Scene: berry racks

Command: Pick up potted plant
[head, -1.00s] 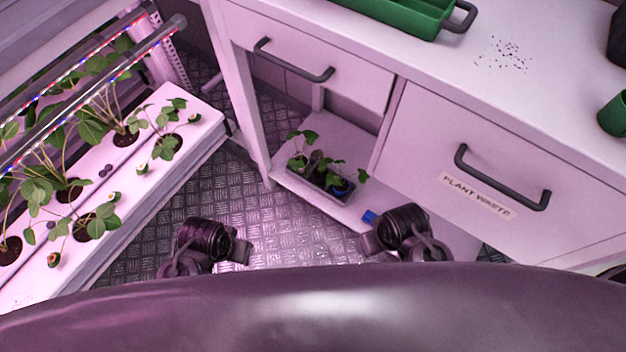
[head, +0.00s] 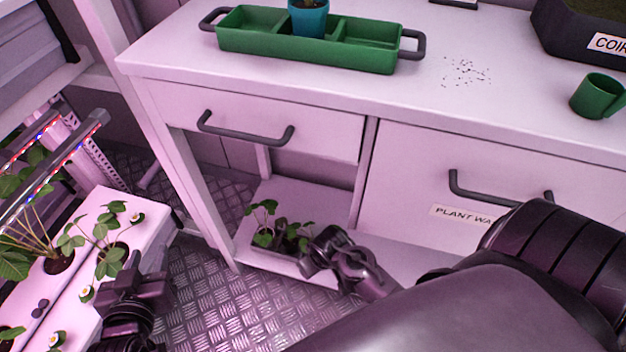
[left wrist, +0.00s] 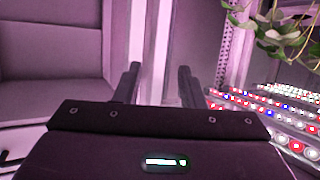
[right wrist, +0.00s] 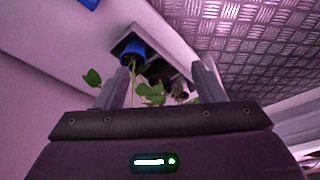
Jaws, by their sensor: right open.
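Small leafy potted plants stand in a dark tray (head: 262,249) on the low shelf under the counter. The right wrist view shows a blue pot (right wrist: 131,51) and darker pots beside it, with leaves (right wrist: 150,92) between my fingers. My right gripper (head: 318,246) is open, at the tray's right end, partly hiding it; its fingers also show in the right wrist view (right wrist: 160,85). A teal pot (head: 309,20) stands in the green carrier (head: 300,57) on the counter, its top cut off. My left gripper (head: 138,283) is open and empty, beside the white grow rack.
The white grow rack (head: 85,250) with plants and light bars is at left. A white drawer (head: 260,125) and the plant waste drawer (head: 400,180) are above the shelf. A green cup (head: 598,96) and dark coir bin (head: 570,40) stand on the counter. Metal floor is clear between.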

